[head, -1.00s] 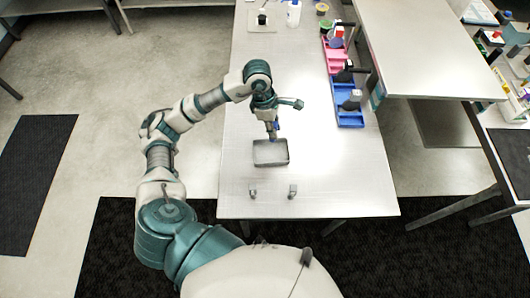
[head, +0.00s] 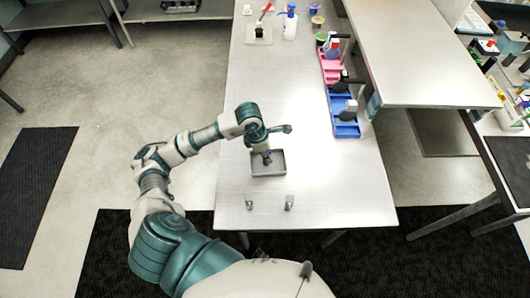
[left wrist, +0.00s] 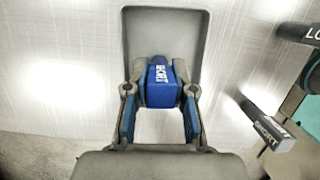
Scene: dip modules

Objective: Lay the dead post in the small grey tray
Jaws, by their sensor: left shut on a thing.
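The small grey tray (head: 279,172) lies on the table in front of me. In the left wrist view the tray (left wrist: 163,22) reaches from behind the gripper to the top of the picture. My left gripper (head: 267,155) is over the tray. In the left wrist view the gripper (left wrist: 161,92) is shut on a blue post (left wrist: 159,88) with white lettering, a finger on each side. The lower part of the post is hidden, and I cannot tell whether it touches the tray floor. My right gripper is not in view.
Two small grey stands (head: 249,202) and (head: 289,202) are near the table's front edge; lettered grey pieces (left wrist: 270,126) show in the left wrist view. Pink (head: 333,68) and blue (head: 344,127) trays line the right edge. The table's middle (head: 285,95) is clear.

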